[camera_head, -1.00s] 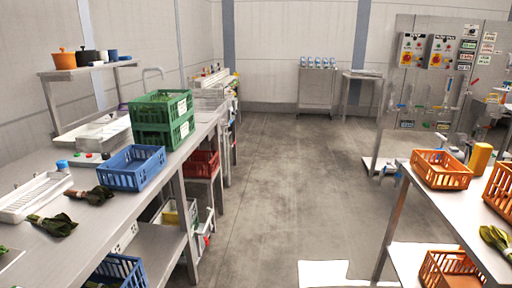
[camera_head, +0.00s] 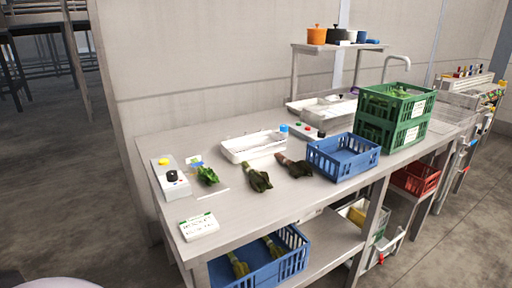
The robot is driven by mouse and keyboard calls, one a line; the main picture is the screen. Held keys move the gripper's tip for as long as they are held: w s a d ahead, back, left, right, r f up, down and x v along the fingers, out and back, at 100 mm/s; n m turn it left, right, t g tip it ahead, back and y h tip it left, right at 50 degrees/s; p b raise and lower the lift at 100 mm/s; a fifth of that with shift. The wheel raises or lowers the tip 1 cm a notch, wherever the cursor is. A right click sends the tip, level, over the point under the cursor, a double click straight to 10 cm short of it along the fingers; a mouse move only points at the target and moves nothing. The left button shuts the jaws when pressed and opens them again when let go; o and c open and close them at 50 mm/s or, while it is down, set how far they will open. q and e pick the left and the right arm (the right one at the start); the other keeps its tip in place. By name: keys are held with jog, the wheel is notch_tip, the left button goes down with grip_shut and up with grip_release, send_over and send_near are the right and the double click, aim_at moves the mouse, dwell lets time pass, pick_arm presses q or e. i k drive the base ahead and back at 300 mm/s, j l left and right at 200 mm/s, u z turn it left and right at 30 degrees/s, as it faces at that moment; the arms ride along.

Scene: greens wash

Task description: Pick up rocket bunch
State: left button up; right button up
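Several leafy bunches are in view, and I cannot tell for sure which is rocket. A small bright green bunch (camera_head: 208,175) lies near the left end of the steel table (camera_head: 250,208). A green bunch (camera_head: 259,181) with a thick pale stem end lies at mid table. A darker bunch (camera_head: 294,167) with a reddish-brown stem end lies to its right, beside the blue crate (camera_head: 343,160). More bunches lie in a lower blue crate (camera_head: 296,262) under the tabletop. Neither of my grippers is in view.
A white tray (camera_head: 253,146) lies behind the bunches. A grey box with a yellow button (camera_head: 168,178) and a white label card (camera_head: 199,227) are at the table's left end. Stacked green crates (camera_head: 394,117) stand at the right. The front middle of the tabletop is bare.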

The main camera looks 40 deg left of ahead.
aim_at(208, 175)
jog(key=i+l+u, duration=0.25)
jog(key=u, duration=0.25)
jog(key=i+l+u, duration=0.2)
jog(key=l+u, duration=0.25)
jog(key=i+l+u, duration=0.1)
jog(key=l+u, duration=0.4)
